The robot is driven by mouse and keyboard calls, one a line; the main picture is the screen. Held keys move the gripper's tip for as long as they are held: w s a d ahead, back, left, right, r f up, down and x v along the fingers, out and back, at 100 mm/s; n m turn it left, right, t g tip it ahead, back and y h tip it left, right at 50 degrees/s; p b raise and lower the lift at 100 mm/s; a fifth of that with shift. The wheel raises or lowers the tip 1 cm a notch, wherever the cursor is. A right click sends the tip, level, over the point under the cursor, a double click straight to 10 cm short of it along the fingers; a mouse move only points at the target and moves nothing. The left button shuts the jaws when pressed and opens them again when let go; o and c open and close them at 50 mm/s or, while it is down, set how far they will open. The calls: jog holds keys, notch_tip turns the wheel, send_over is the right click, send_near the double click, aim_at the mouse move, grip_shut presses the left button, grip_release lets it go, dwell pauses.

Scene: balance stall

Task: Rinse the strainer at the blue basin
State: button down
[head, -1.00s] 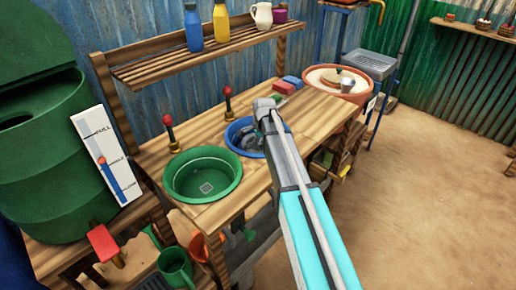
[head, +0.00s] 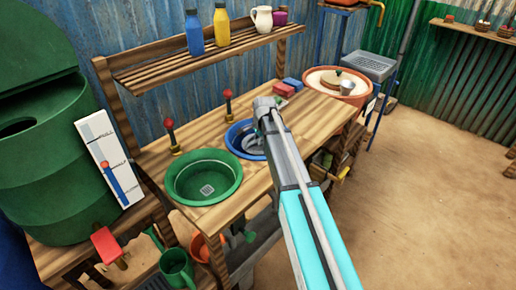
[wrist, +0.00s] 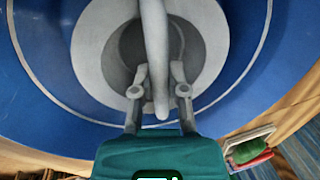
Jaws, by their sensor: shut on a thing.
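The blue basin (head: 231,136) is set into the wooden counter, partly hidden behind my arm. In the wrist view its blue wall (wrist: 245,85) surrounds a round grey strainer (wrist: 88,45) with a wide rim and darker middle. A grey bar, seemingly the strainer's handle, runs between my fingers. My gripper (wrist: 158,75) is shut on the strainer, over the basin's inside. I cannot tell whether the strainer touches the basin's bottom. In the head view, my gripper and the strainer are mostly hidden by my arm.
A green basin (head: 235,184) sits left of the blue one. Two red-knobbed levers (head: 228,107) stand behind the basins. Red and blue blocks (head: 292,83) and a terracotta tub (head: 347,98) are at the right. A bottle shelf (head: 205,60) stands above the counter's back.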

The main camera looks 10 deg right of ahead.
notch_tip(320, 180, up, 14)
jog(key=p, duration=1.3)
jog(key=shift+p, duration=0.3)
dwell(0.4)
dwell(2.3)
notch_tip(320, 180, up, 4)
jog(key=p, duration=0.4)
